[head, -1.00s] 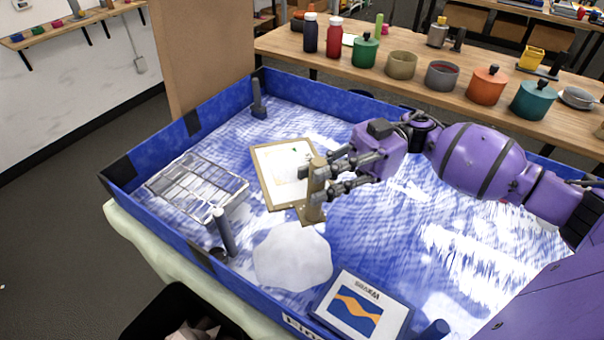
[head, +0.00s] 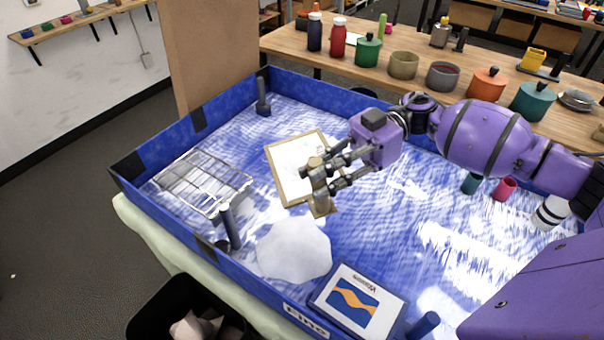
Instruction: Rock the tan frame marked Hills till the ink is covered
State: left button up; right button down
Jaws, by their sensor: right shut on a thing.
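The tan frame (head: 277,180) is over the blue and white tub, left of my right gripper. Its pale inner surface shows faint marks, and a tan upright grip stands at its near right corner. My right gripper (head: 319,177) is shut on that grip, its fingers covering part of it. I cannot read any name on this frame, nor tell whether it touches the surface below or how much ink is covered. My left gripper is not in view.
A wire rack (head: 203,182) lies at the tub's left. A white round sheet (head: 294,250) and a blue framed picture (head: 358,301) are at the near side. Dark posts stand near the rim. Jars line the table (head: 284,42) behind.

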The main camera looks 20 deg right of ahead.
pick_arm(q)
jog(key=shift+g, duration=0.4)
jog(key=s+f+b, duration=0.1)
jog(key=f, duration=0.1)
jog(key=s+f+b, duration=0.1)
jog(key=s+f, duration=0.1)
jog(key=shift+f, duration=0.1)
pick_arm(e)
jog(key=n+g+y, duration=0.1)
jog(key=y, duration=0.3)
jog(key=shift+f, duration=0.1)
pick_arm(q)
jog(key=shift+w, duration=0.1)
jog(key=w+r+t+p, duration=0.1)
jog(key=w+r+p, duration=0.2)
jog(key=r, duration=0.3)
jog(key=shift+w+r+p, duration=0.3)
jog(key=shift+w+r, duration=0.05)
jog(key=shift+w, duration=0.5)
pick_arm(e)
jog(key=m+t+h, duration=0.1)
jog(key=h, duration=0.3)
jog(key=shift+h, duration=0.3)
